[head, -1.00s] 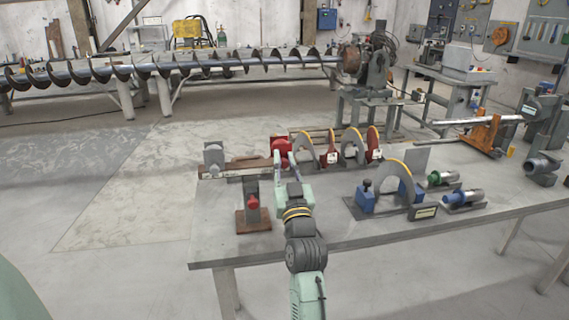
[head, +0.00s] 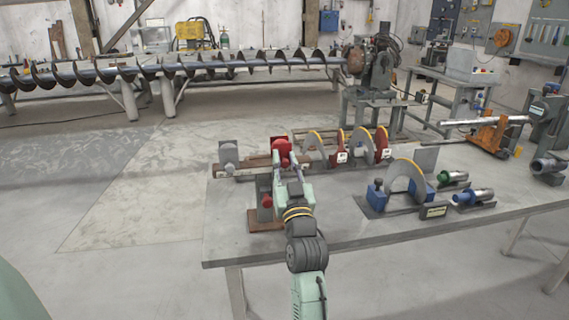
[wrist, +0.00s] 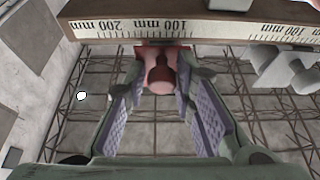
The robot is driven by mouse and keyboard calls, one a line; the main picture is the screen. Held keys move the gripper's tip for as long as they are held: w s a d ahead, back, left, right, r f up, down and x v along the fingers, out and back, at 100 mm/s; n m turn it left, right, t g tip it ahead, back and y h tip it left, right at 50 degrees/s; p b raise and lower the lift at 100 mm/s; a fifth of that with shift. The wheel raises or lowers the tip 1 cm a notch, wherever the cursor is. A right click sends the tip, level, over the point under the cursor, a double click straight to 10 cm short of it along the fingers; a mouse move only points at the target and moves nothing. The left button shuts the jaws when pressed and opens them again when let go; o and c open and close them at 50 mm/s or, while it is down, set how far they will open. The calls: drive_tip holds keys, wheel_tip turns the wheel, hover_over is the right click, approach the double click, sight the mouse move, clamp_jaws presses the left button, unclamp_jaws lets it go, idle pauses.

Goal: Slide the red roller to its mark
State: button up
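The red roller (head: 281,150) stands at the rail (head: 255,164) on the table, between a grey block on the left and curved plates on the right. In the wrist view, the roller's red knob (wrist: 160,78) lies between my fingertips, below a ruler strip (wrist: 190,29) with upside-down numbers. My gripper (head: 287,168) reaches the roller from the front; in the wrist view its fingers (wrist: 161,84) are apart around the knob. Narrow gaps seem to show on both sides; contact cannot be told. I cannot make out the mark.
The grey block (head: 229,154) is at the rail's left end. A stand with a red knob (head: 265,205) is close left of my arm. Curved yellow-edged plates (head: 315,142) stand to the right. A blue-clamped arch (head: 405,172) and cylinders (head: 474,197) occupy the right; the front right is bare.

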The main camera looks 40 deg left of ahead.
drive_tip(key=o, duration=0.3)
drive_tip(key=shift+d+f, duration=0.1)
drive_tip(key=v, duration=1.1)
drive_tip(key=shift+s+d, duration=0.25)
drive_tip(key=shift+s, duration=0.1)
drive_tip(key=shift+f, duration=0.15)
